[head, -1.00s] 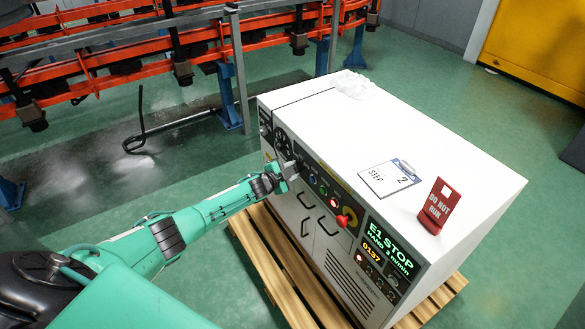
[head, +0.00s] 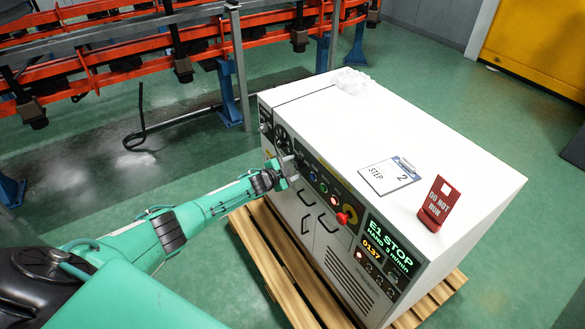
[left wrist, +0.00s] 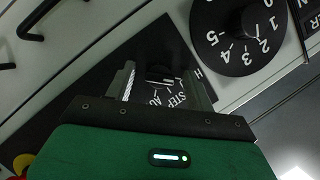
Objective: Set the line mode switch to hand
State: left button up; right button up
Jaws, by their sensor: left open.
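The line mode switch (left wrist: 160,82) is on the dark front panel of the white control cabinet, with the printed words STEP and AU... and a letter H around it in the left wrist view. My left gripper (head: 288,169) is at this panel, and in the left wrist view its open fingers (left wrist: 167,88) stand on either side of the switch. I cannot tell whether they touch it. The knob is partly hidden in shadow, so its pointed position is unclear. The cabinet display (head: 389,246) reads E1 STOP, HAND 3 m/min. My right gripper is out of view.
A numbered dial (left wrist: 238,32) is close beside the switch. A red mushroom button (head: 346,215) and several small lamps lie further right on the panel. A STEP 2 card (head: 389,177), a red DO NOT RUN sign (head: 437,205) and crumpled clear plastic (head: 354,82) rest on the cabinet top.

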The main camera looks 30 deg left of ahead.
pick_arm(q)
jog(key=shift+s+a+r, duration=0.1)
jog(key=shift+s+r, duration=0.05)
jog(key=shift+s, duration=0.25)
jog(key=p+v, duration=0.1)
jog(key=v, duration=1.2)
jog(key=shift+p, duration=0.3)
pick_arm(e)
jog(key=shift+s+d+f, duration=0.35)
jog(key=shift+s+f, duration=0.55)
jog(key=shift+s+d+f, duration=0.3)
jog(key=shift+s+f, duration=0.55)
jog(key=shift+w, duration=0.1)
